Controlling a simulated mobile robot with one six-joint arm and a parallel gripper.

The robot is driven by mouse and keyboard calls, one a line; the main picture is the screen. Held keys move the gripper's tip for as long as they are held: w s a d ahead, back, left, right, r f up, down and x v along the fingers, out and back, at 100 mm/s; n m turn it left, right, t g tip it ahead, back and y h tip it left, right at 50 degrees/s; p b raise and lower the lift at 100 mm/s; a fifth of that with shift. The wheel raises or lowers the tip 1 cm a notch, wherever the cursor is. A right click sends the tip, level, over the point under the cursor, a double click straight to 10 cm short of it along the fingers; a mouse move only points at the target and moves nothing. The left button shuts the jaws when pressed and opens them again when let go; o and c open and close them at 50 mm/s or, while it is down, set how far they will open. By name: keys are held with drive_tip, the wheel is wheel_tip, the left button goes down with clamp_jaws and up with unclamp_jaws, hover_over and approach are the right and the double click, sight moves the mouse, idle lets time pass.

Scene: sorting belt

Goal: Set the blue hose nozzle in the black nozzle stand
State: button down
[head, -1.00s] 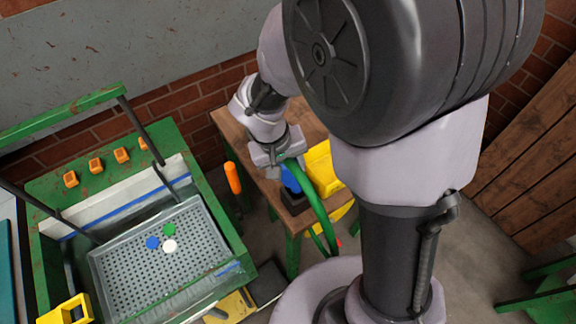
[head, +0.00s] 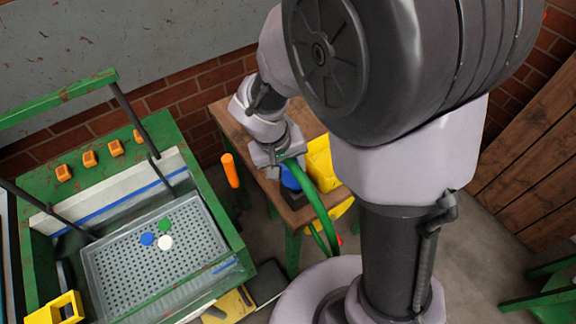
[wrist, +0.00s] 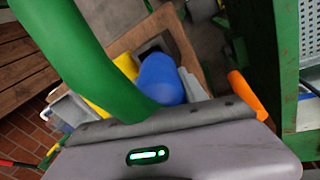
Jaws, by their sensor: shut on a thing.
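The blue hose nozzle (head: 290,178) is in my gripper (head: 277,158), with the green hose (head: 320,208) curving from it past the table edge. My gripper is shut on the nozzle. The black nozzle stand (head: 294,197) is on the wooden table, just below the nozzle in the head view. In the wrist view the blue nozzle (wrist: 160,80) overlaps the dark opening of the stand (wrist: 154,45), and the green hose (wrist: 85,60) crosses the left. I cannot tell whether the nozzle is inside the stand or above it. The fingertips are largely hidden.
A yellow bin (head: 321,165) stands right beside the nozzle on the wooden table (head: 232,122). An orange upright handle (head: 230,171) is left of the table. The green sorting machine has a grey perforated tray (head: 190,270) with blue, green and white discs. The back left of the table is clear.

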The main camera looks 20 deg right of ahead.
drive_tip(key=shift+f+b, duration=0.3)
drive_tip(key=shift+f, duration=0.2)
drive_tip(key=shift+b+x, duration=0.8)
drive_tip(key=shift+a, duration=0.1)
drive_tip(key=c, duration=0.9)
unclamp_jaws()
drive_tip(key=shift+a, duration=0.1)
drive_tip(key=o, duration=0.3)
drive_tip(key=shift+s+a, duration=0.1)
drive_tip(key=shift+a, duration=0.1)
drive_tip(key=shift+o, duration=0.2)
drive_tip(key=shift+d, duration=0.1)
